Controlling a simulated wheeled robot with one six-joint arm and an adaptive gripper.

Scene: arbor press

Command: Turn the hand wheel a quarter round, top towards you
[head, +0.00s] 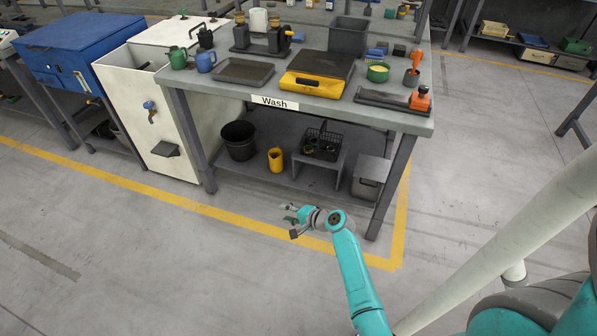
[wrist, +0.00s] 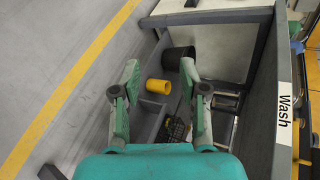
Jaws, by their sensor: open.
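I cannot make out a hand wheel for certain in either view. A small blue fitting (head: 150,110) is on the front of the white cabinet at the left in the head view; its shape is too small to tell. My gripper (head: 291,213) is in front of the wash table, low and clear of it. In the wrist view my gripper (wrist: 160,72) has its two green fingers spread apart with nothing between them. Beyond the fingers are the table's lower shelf and its contents.
The wash table (head: 300,103) carries a yellow-black box (head: 308,85), trays and an orange tool (head: 420,98). Its lower shelf holds a black bucket (head: 239,140), a yellow can (head: 275,159) and a basket (head: 322,144). A blue chest (head: 75,45) stands left. Floor in front is clear.

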